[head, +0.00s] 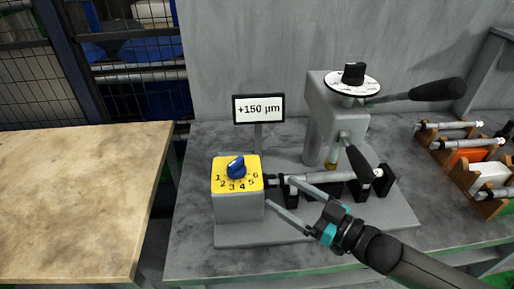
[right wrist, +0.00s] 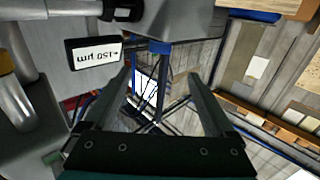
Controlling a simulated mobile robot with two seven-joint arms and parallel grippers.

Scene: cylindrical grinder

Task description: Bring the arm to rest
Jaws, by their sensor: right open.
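My right arm comes in from the lower right of the head view. Its gripper (head: 278,191) is open, with two long grey fingers pointing left, in front of the cylindrical grinder (head: 325,120). Nothing shows between the fingers, also in the right wrist view (right wrist: 160,76). The fingers overlap the grinder's shaft (head: 312,184) in the picture; I cannot tell whether they touch it. The yellow-faced block (head: 238,205) with a blue knob (head: 236,167) is just left of the fingertips. My left gripper is not in view.
A display (head: 258,108) reads +150 µm. A black-knobbed dial (head: 352,81) and black-handled levers (head: 437,90) stick out from the grinder. Wooden racks (head: 440,152) with shafts and orange and white blocks stand right. A bare wooden table (head: 75,195) is left, across a gap.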

